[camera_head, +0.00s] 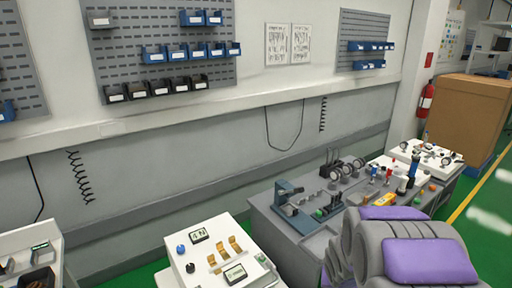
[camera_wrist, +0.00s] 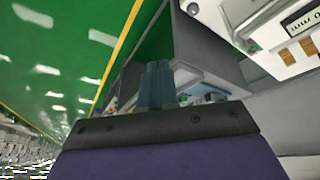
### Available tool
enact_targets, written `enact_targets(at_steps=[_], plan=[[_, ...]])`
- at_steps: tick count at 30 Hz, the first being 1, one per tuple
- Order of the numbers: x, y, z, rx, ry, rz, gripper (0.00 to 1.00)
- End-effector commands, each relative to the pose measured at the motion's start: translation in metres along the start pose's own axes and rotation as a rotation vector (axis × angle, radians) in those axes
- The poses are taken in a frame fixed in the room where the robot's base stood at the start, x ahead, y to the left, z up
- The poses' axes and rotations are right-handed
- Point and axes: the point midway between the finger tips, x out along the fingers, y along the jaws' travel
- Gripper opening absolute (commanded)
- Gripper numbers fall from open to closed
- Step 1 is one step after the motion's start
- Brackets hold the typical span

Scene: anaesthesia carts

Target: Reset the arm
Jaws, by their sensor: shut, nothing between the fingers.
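My gripper (camera_wrist: 157,84) shows in the wrist view as two blue-grey fingers side by side, shut with nothing between them. Behind them are the dark bar and purple cover of my wrist. In the head view my arm is folded at the lower right, with grey links and purple covers, and its fingers are hidden. In the wrist view a cart with small parts shows beyond the fingertips; I cannot tell the gap to it.
A grey workbench (camera_head: 265,211) with tools stands beside my arm. A white-topped cart (camera_head: 206,234) is left of it, another at far left. A cardboard box (camera_head: 466,108) and fire extinguisher (camera_head: 426,100) are at right. Green floor (camera_wrist: 60,50) is open at left in the wrist view.

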Motion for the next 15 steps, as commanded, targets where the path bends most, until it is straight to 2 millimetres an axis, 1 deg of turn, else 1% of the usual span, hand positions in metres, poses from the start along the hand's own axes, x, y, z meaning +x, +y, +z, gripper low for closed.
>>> enact_targets(at_steps=[1,3,8,9,11,15], plan=[[-0.019,0.001,0.008,-0.009,-0.019,0.013,0.0],[-0.042,0.004,0.022,-0.02,-0.057,0.029,0.0],[-0.091,0.01,0.063,-0.047,-0.157,0.042,0.0],[-0.103,0.01,0.075,-0.055,-0.183,0.042,0.0],[-0.121,0.011,0.092,-0.069,-0.22,0.037,0.0],[-0.162,0.01,0.135,-0.103,-0.308,0.015,0.0]])
